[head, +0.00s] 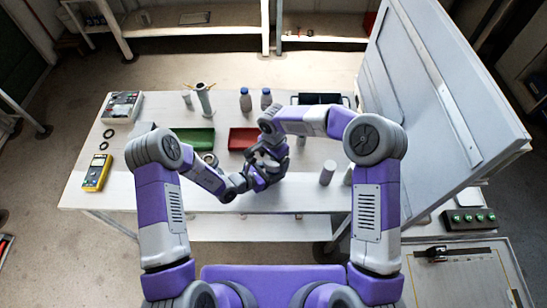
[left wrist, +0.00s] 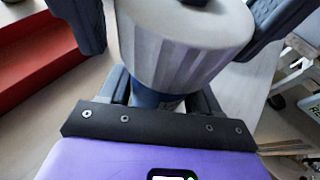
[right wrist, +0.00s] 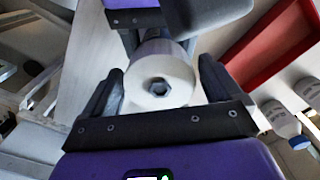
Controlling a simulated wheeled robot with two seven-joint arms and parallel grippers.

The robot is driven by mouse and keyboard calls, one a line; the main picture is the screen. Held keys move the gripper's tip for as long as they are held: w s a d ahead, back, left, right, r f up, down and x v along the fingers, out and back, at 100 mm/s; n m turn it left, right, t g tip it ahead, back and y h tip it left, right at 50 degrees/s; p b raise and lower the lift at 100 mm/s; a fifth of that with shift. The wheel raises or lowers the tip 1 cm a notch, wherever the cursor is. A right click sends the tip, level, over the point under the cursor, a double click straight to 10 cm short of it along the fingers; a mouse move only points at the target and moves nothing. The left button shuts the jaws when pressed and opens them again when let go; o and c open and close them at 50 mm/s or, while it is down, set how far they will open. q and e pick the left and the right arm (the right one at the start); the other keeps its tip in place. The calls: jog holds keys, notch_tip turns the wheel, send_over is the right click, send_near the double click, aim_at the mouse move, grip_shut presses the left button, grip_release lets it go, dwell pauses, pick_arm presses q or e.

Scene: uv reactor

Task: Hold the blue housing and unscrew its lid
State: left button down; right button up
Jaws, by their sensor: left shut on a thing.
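The blue housing (left wrist: 155,98) shows as a narrow blue band under its lid in the left wrist view. My left gripper (left wrist: 160,92) is shut on it, with a finger on each side. The ridged, light grey lid (left wrist: 185,42) sits on top of the housing. In the right wrist view the lid (right wrist: 160,85) shows its top face with a dark hexagon in the middle. My right gripper (right wrist: 160,75) has its fingers apart on either side of the lid, with small gaps. In the head view my right gripper (head: 264,153) hides much of the housing.
A red tray (head: 240,145) and a green tray (head: 197,141) lie behind my grippers on the table. Two bottles (head: 246,100) stand farther back. A grey cylinder (head: 327,174) stands to the right. A yellow meter (head: 96,172) lies at the left. A large tilted panel (head: 420,80) rises on the right.

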jog(key=c, duration=1)
jog(key=n, duration=0.6)
jog(key=shift+n, duration=0.4)
jog(key=o, duration=1.2)
